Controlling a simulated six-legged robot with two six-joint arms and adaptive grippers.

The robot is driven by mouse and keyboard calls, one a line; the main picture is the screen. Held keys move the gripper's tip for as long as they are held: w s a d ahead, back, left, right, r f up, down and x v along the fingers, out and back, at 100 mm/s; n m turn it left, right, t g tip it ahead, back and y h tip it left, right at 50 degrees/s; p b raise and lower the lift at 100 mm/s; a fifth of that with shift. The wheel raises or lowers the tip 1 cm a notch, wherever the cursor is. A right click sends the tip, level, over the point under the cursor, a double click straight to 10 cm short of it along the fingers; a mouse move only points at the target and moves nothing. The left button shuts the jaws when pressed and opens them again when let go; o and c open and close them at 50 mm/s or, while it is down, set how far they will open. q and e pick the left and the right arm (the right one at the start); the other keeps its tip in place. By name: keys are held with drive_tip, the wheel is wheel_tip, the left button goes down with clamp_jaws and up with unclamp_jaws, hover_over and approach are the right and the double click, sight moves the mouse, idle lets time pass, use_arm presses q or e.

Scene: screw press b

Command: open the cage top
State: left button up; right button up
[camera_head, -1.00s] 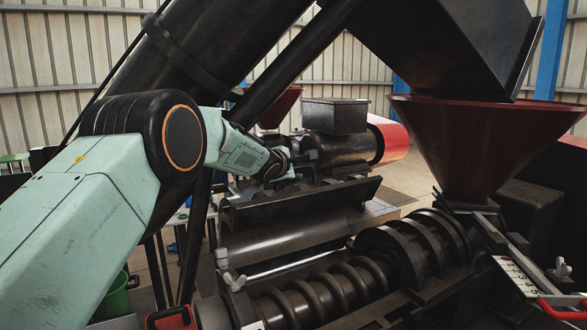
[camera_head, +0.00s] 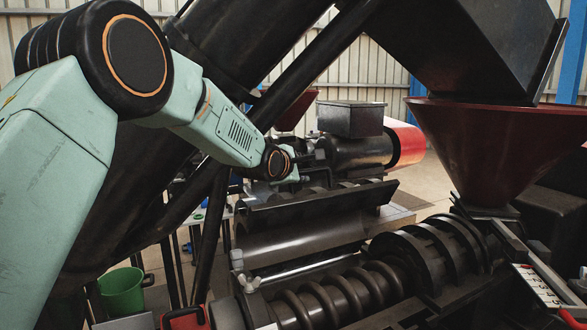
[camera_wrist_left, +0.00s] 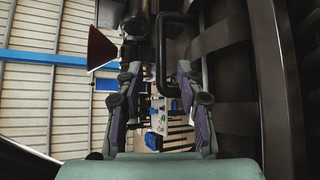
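The cage top (camera_head: 305,238) is a long dark half-round cover in the middle of the head view. It stands swung up and back, with its inner side showing and the screw (camera_head: 345,292) bare in front of it. My left gripper comes in from the left, behind the upper edge of the cover; its fingers are mostly hidden there by my wrist. In the left wrist view, the left gripper (camera_wrist_left: 158,70) is open, with its two fingers apart. A black bar handle (camera_wrist_left: 163,72) runs between the fingers in the picture; I cannot tell whether they touch it. My right gripper is out of view.
A red hopper (camera_head: 495,140) stands over the screw at the right. A thick slanted dark tube (camera_head: 250,40) and thin posts stand close to my left arm. A motor with a box (camera_head: 350,118) is behind the cover. A green bucket (camera_head: 122,292) sits low at the left.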

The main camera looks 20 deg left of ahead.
use_arm(q)
drive_tip(key=v, duration=0.4)
drive_tip(key=shift+r, duration=0.1)
drive_tip(key=shift+s, duration=0.1)
idle(0.5)
